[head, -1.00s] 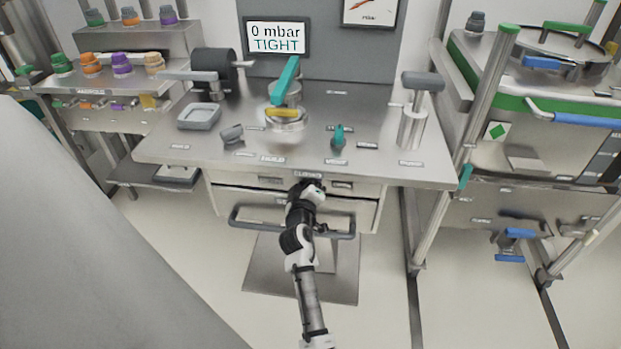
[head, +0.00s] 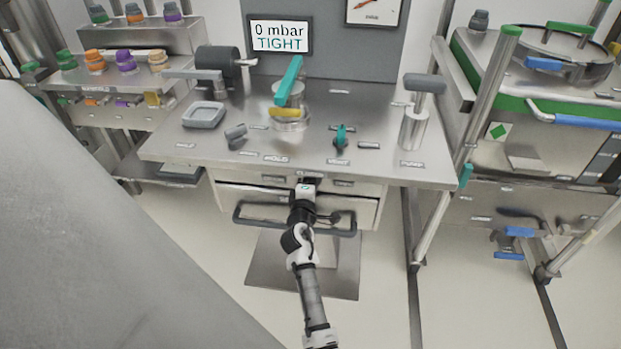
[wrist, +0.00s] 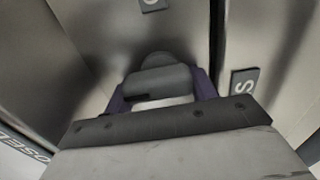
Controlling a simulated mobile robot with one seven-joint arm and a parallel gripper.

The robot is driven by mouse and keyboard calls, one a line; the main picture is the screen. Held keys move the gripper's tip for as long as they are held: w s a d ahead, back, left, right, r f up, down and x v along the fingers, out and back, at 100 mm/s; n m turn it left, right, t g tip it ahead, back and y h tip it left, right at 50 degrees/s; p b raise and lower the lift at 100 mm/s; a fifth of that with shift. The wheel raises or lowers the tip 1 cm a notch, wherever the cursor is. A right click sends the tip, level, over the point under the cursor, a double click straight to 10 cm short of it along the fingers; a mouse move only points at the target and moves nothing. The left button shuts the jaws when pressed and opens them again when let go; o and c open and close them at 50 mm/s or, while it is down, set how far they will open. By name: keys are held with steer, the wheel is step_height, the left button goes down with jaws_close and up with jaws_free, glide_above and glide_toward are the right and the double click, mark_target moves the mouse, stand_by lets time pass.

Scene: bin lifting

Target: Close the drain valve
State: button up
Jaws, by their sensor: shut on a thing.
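My gripper (head: 306,182) is at the front face of the steel bench, just under its top edge, above the drawer handle. In the wrist view, its purple fingers (wrist: 158,86) are shut on a dark grey rounded handle (wrist: 158,79), which I take to be the drain valve's handle. The handle stands out from a metal face. Its stem and lower part are hidden by the fingers and the gripper body. In the head view my gripper hides the handle. A partly cut label (wrist: 22,144) at the left of the wrist view ends in "OSED".
The drawer handle bar (head: 262,222) runs below my gripper. The bench top (head: 220,165) carries a teal lever (head: 289,80), a small teal knob (head: 340,137) and a grey tray (head: 204,115). A screen (head: 280,36) reads "0 mbar TIGHT". A dark label (wrist: 244,82) shows beside the handle.

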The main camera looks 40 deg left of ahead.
stand_by(0.4)
steer(key=o, duration=1)
steer(key=b+v, duration=0.1)
steer(key=v, duration=1.2)
steer(key=shift+s+d+b, duration=0.15)
steer(key=shift+s+b, duration=0.15)
steer(key=shift+s, duration=0.1)
